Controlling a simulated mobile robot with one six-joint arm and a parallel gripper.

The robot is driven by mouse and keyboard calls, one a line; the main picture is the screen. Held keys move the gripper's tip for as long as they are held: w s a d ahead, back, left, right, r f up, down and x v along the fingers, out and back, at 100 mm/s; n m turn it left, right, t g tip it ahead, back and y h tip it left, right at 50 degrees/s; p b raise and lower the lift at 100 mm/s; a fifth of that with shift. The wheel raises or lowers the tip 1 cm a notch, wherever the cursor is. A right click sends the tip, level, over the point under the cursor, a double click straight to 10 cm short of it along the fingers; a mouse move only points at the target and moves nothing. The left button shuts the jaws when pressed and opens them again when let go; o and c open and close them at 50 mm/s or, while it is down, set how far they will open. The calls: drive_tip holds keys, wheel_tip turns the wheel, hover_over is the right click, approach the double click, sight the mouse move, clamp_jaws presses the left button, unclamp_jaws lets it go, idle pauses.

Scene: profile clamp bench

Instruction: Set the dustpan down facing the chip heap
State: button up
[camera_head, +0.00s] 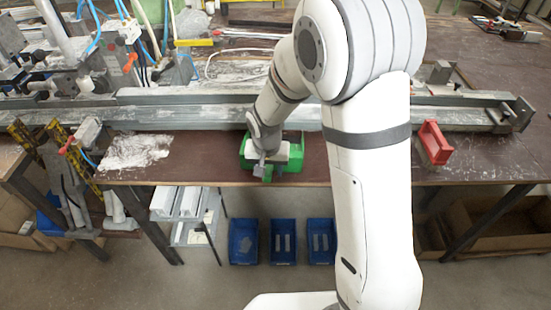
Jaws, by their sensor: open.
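The green dustpan (294,163) sits on the brown bench top, right of the chip heap. My gripper (263,168) is over the front of the dustpan at its green handle-like part, and my wrist covers much of the pan. Its jaws are open; whether they touch the dustpan cannot be told. The chip heap (138,150) is a flat, whitish spread of chips near the front edge of the bench at left. A stretch of bare bench lies between heap and dustpan. Which way the pan's mouth faces is hard to tell.
A long grey metal profile rail (180,116) runs across the bench behind the dustpan. A red block-like object (434,142) stands at right. Clamps and hoses crowd the left. Blue bins (283,241) stand on the floor below the bench edge.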

clamp_jaws()
idle(0.5)
wheel_tip(320, 180, up, 12)
drive_tip(key=p, duration=0.7)
